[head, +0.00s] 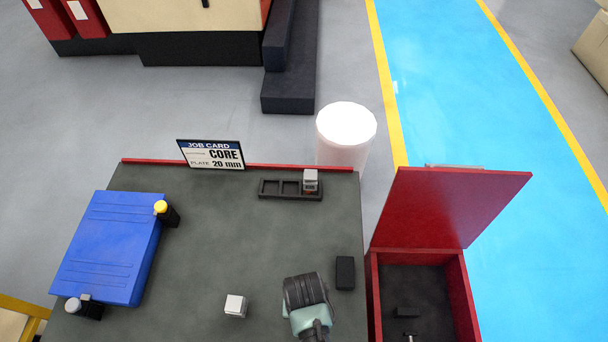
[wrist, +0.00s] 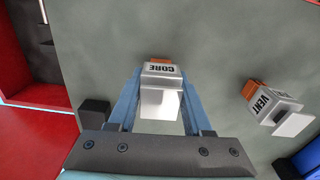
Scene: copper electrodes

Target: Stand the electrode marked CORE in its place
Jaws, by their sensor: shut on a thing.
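The CORE electrode (wrist: 162,70) has a pale metal holder with black lettering and an orange copper part. It sits between the two blue-grey fingers of my gripper (wrist: 160,82), which is shut on it. In the head view my gripper (head: 306,295) is over the front right of the dark table, and my arm hides the electrode there. A black rack (head: 271,193) with three places stands near the table's back edge. Its right place holds another electrode (head: 310,180); the left and middle places look empty. The job card (head: 211,154) reads CORE, plate 20 mm.
The VENT electrode (wrist: 271,104) is on the table left of my gripper in the head view (head: 235,306). A black block (head: 345,273) is close on the right. A blue case (head: 110,245) lies left, a red box (head: 465,300) with raised lid right. The table's middle is clear.

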